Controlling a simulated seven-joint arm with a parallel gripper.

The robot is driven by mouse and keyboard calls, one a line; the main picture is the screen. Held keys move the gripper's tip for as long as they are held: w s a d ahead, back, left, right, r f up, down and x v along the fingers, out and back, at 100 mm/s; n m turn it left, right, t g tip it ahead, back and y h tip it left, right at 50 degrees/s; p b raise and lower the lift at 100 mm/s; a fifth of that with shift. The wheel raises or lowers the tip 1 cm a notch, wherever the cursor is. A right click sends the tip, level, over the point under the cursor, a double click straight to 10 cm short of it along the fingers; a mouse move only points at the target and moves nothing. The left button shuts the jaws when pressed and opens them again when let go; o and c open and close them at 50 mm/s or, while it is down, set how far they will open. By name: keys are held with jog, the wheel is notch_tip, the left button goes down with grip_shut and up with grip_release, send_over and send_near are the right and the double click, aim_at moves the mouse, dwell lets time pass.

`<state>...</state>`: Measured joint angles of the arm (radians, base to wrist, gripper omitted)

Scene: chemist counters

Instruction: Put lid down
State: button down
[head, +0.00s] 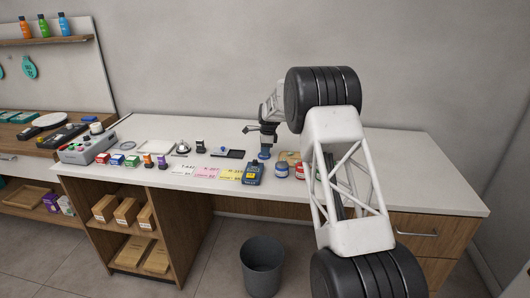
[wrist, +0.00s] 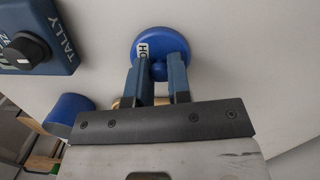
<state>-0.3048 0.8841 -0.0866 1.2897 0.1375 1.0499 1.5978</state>
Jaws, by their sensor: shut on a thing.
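A round blue lid (wrist: 160,50) with a small knob and a white label is in the wrist view, ahead of my gripper (wrist: 160,72). My two fingers are shut on its knob. In the head view my gripper (head: 264,146) points down over the middle of the white counter, with the blue lid (head: 264,155) at its tips. I cannot tell whether the lid touches the counter or hangs just above it. A blue jar (head: 281,171) and a red-labelled jar (head: 300,171) stand to the right, nearer the front edge.
A blue tally device (head: 253,173) stands near the front edge; it also shows in the wrist view (wrist: 38,38). Coloured cards (head: 207,173), a dark tray (head: 228,153) and several small stamps lie to the left. The counter's far right (head: 430,180) is clear.

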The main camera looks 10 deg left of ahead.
jog(key=shift+f, duration=0.25)
jog(key=shift+f, duration=0.15)
jog(key=c, duration=1.1)
grip_release()
jog(key=shift+o, duration=0.2)
notch_tip(320, 180, up, 12)
jog(key=d, duration=0.1)
jog(key=shift+w+d, duration=0.15)
jog(key=shift+d, duration=0.05)
